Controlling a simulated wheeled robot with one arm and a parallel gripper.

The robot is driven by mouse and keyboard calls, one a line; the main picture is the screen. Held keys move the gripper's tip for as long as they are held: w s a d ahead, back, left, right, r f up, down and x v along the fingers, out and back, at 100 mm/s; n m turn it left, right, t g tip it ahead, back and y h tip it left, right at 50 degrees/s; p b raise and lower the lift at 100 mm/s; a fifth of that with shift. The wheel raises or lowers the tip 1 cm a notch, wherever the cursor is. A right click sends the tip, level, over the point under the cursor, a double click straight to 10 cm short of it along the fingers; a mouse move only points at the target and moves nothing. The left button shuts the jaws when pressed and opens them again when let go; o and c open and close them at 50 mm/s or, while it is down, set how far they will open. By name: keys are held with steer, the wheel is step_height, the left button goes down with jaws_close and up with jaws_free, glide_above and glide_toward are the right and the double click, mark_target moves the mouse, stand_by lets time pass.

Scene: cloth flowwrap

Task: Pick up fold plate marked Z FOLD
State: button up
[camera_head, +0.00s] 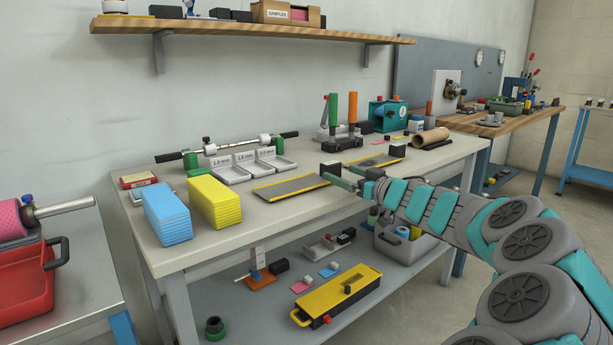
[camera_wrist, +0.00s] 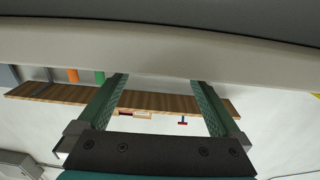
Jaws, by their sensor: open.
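Two flat grey plates with yellow edges and a black block at the right end lie on the table. One is the front plate (camera_head: 290,188); the other is the rear plate (camera_head: 374,161). No Z FOLD marking can be read on either, so I cannot tell which is named. My gripper (camera_head: 345,178) is open beside the front plate's black block (camera_head: 330,171); whether the fingers are around it is unclear. In the wrist view my gripper (camera_wrist: 161,82) shows two green fingers spread apart, with nothing seen held between them.
Blue sponges (camera_head: 167,215) and yellow sponges (camera_head: 215,202) stand at the table's left. White trays (camera_head: 232,172) with mm labels lie behind the front plate. A stand with green and orange handles (camera_head: 340,138) and a cardboard roll (camera_head: 430,138) are near the rear plate.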

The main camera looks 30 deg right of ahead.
mark_target(335, 168)
steer(key=shift+w+r, duration=0.1)
steer(key=shift+w, duration=1.6)
steer(key=shift+w+d+p, duration=0.15)
steer(key=shift+w+p, duration=0.2)
steer(key=shift+w, duration=1.6)
steer(key=c, duration=1.5)
